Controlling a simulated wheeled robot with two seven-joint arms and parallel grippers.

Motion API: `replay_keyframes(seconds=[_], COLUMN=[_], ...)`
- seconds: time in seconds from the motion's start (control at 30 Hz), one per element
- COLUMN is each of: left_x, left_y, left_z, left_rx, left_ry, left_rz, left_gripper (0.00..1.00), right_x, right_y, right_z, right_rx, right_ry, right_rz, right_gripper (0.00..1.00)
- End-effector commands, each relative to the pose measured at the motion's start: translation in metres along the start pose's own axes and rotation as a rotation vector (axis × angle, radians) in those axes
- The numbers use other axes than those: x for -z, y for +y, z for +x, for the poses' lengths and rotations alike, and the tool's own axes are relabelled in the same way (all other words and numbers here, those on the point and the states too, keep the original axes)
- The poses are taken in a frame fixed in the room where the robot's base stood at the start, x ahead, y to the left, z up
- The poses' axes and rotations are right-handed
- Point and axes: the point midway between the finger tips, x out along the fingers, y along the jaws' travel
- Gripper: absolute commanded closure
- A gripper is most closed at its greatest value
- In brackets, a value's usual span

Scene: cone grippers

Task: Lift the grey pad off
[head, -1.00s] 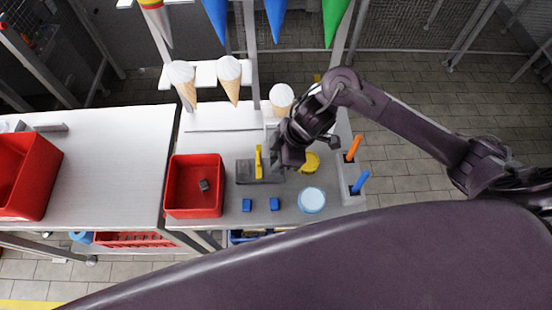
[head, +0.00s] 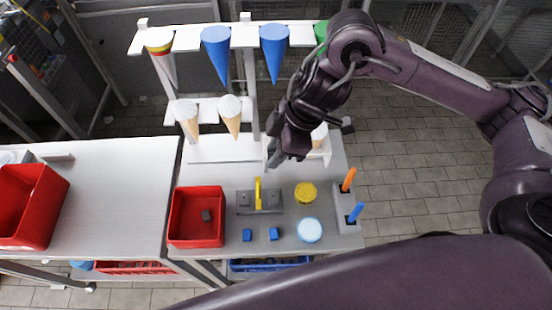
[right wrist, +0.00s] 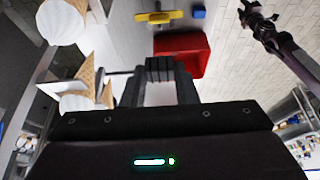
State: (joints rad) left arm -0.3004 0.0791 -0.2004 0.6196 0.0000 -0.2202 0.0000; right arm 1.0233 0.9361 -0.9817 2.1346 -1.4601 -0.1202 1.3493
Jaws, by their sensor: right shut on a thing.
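My right gripper (head: 270,155) is up near the cone rack, above the back of the table. In the right wrist view its fingers (right wrist: 160,85) are shut on a dark ribbed grey block, which I take to be the grey pad (right wrist: 160,68). The pad is clear of any surface there. In the head view the pad is too small and covered to make out.
A red bin (head: 178,215) holds a small grey block (head: 207,215). Two blue blocks (head: 247,235), a yellow disc (head: 306,193) and a pale blue disc (head: 309,230) lie nearby. Orange (head: 348,180) and blue sticks (head: 355,212) stand right. White-topped cones (head: 229,112) hang close to the gripper.

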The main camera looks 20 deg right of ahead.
Motion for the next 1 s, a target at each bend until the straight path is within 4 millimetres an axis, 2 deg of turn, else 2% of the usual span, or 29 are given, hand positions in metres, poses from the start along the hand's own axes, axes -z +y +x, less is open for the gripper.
replay_keyframes(seconds=[0.2,1.0], left_x=[0.001,0.004], left_y=[0.0,-0.001], left_z=[-0.004,-0.034], left_rx=[0.0,0.0], left_ry=[0.0,0.001], left_rz=[0.0,0.0], left_gripper=[0.64,0.64], right_x=[0.006,0.018], right_y=[0.0,0.0], right_z=[-0.015,-0.043], right_rx=[0.0,0.0], right_ry=[0.0,0.0], right_rz=[0.0,0.0], right_gripper=[0.95,0.95])
